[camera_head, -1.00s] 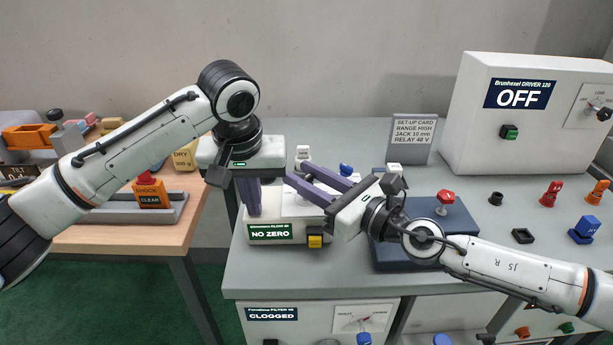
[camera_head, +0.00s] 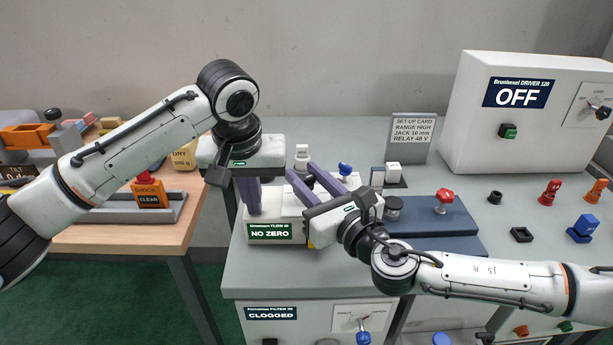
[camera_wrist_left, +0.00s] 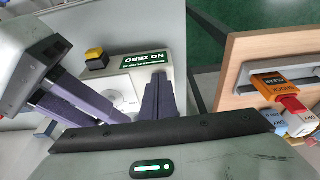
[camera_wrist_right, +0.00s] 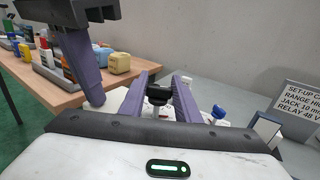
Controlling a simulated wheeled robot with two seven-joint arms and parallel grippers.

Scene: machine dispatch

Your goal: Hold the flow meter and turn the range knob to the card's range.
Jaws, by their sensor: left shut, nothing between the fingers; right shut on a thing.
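The flow meter (camera_head: 270,232) is a white box on the grey bench, with a green display reading NO ZERO. My left gripper (camera_head: 253,205) is shut and empty, fingers pointing down at the meter's left part; contact is unclear. My right gripper (camera_head: 299,183) reaches over the meter from the right. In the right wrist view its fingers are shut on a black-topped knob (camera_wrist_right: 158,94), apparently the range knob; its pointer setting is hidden. A pale dial plate (camera_wrist_left: 125,88) shows in the left wrist view. The set-up card (camera_head: 411,140) reads RANGE HIGH, JACK 10 mm, RELAY 48 V.
A blue base (camera_head: 440,215) with a red knob (camera_head: 444,200) lies right of the meter. The driver box (camera_head: 480,130) reads OFF. A filter unit (camera_head: 285,325) below reads CLOGGED. A wooden table (camera_head: 120,235) stands left. Several small colored parts sit on the bench's right.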

